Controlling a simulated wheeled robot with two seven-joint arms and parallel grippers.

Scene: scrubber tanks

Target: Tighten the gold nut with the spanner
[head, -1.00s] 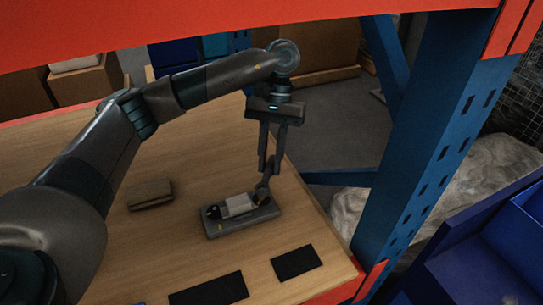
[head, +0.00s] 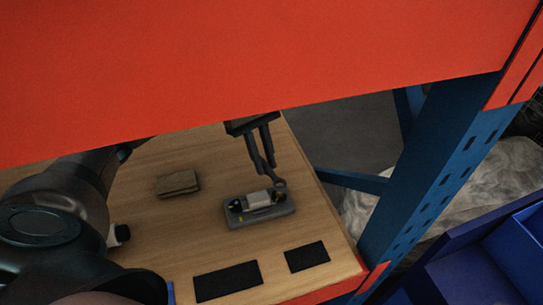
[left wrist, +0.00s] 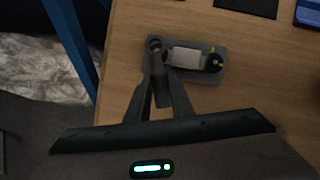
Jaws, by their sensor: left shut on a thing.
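My left gripper (left wrist: 160,84) is shut on a dark grey spanner, whose round head (left wrist: 154,45) sits at one end of a small grey fixture (left wrist: 208,73). In the head view the gripper (head: 268,167) reaches down from under the shelf, and the spanner head (head: 280,185) is at the fixture's right end. The fixture carries a pale block (left wrist: 187,56) with dark ends. A small yellow spot (left wrist: 213,49) shows at the end away from the spanner. I cannot make out the gold nut; the spanner head may cover it. My right gripper is not in view.
A red shelf beam (head: 250,60) hides much of my left arm. A brownish block (head: 178,183) lies left of the fixture on the wooden table (head: 180,225). Two black pads (head: 228,281) lie near the front edge. A blue post (head: 425,165) stands to the right.

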